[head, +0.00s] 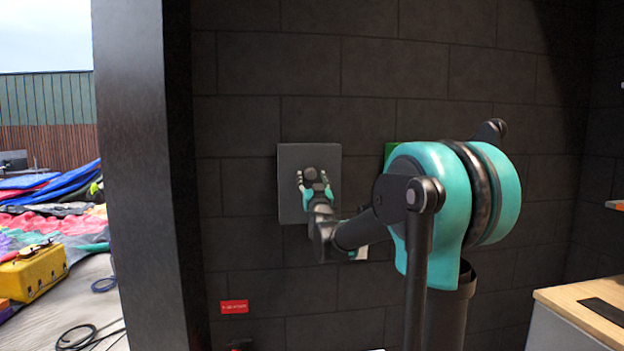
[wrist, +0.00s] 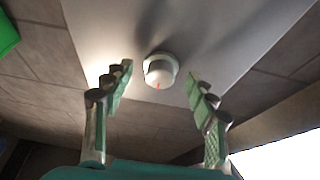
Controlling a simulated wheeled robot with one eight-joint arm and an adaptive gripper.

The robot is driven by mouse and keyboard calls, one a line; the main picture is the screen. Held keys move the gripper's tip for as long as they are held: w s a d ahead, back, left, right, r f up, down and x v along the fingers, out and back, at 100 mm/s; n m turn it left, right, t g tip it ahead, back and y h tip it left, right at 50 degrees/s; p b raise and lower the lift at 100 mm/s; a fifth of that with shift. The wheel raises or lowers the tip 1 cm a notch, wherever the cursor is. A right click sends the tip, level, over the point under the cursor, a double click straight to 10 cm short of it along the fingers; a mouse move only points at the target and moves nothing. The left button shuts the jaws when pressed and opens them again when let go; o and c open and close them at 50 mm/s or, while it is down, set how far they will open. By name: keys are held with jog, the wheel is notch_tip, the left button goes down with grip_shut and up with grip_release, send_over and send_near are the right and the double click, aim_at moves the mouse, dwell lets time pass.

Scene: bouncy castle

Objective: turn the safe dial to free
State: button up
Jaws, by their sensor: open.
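The safe dial (wrist: 160,70) is a round white knob with a small red mark, fixed to a grey panel, in the wrist view. The grey panel (head: 291,208) hangs on the dark block wall in the head view. There the dial is hidden behind my gripper. My gripper (head: 314,178) is in front of the panel. In the wrist view my gripper (wrist: 158,74) is open, with one finger on each side of the dial and visible gaps between them. The fingers do not appear to touch the dial. I cannot read any label for the dial's positions.
A green thing (head: 389,150) shows on the wall, partly behind my arm. A red label (head: 234,307) is low on the wall. A wooden counter (head: 590,300) stands at the right. A dark post (head: 140,150) stands at the left, with a yellow case (head: 35,272) outside.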

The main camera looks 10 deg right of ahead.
jog(key=shift+w, duration=0.15)
jog(key=shift+c, duration=0.2)
jog(key=c, duration=1.1)
